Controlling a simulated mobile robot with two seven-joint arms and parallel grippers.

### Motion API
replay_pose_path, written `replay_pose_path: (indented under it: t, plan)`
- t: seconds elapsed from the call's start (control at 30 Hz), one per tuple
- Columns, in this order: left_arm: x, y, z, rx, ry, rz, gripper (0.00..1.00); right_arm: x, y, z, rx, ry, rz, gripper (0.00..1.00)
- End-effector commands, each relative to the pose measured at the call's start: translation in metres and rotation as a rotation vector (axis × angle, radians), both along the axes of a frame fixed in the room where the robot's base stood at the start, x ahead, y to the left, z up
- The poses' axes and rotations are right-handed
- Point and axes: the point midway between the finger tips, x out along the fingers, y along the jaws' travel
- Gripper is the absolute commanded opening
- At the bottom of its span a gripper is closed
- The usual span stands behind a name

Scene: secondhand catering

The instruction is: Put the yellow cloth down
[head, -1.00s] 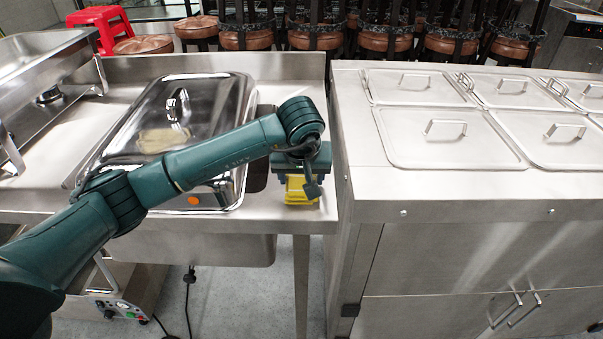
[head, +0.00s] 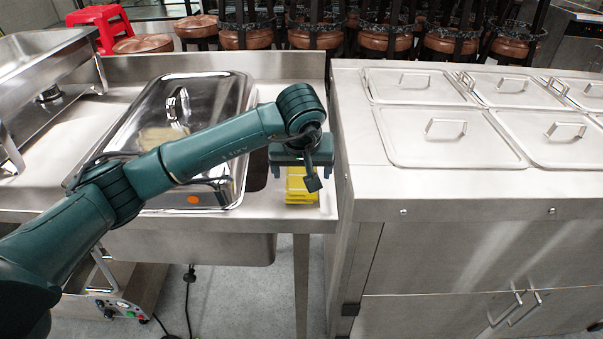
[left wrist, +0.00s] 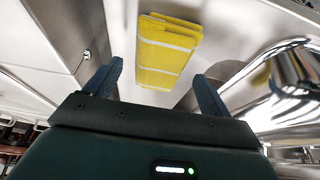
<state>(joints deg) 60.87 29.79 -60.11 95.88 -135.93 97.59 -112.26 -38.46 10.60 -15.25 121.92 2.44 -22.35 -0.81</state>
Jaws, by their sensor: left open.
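The yellow cloth (head: 301,188) lies folded on the steel table, near its front right corner. In the left wrist view the cloth (left wrist: 167,50) shows whole, with pale stripes, lying flat beyond the fingertips. My left gripper (head: 302,165) is just above the cloth and hides part of it in the head view. In the left wrist view the left gripper (left wrist: 157,80) is open, with its two fingers wide apart and nothing between them. My right gripper is not in view.
A chafing dish with a shiny lid (head: 185,120) stands left of the cloth on the steel table (head: 130,75). A steel counter with lidded pans (head: 450,137) stands to the right. Another chafing dish (head: 40,70) is at the far left. Stools (head: 315,35) line the back.

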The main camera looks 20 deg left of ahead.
Motion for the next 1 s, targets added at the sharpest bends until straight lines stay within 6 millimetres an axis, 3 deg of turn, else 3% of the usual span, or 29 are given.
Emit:
replay_pose_path:
  t: [0.3,0.6,0.77,0.83,0.93,1.0]
  plan:
    - [-0.025,-0.007,0.063,0.001,-0.004,-0.001,0.83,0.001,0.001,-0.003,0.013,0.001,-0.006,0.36]
    - [-0.036,-0.010,0.090,0.001,-0.001,0.000,0.83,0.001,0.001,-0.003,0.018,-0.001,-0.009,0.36]
    - [-0.037,-0.011,0.090,-0.003,0.003,-0.001,0.83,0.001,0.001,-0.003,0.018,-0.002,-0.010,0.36]
    - [-0.042,-0.019,0.081,-0.043,0.027,-0.007,0.83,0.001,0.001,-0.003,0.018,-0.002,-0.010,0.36]
    - [-0.062,-0.053,0.053,-0.212,0.124,-0.014,0.83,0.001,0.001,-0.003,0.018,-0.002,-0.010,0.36]
    - [-0.091,-0.093,0.029,-0.425,0.261,0.006,0.83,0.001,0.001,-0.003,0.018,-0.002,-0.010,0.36]
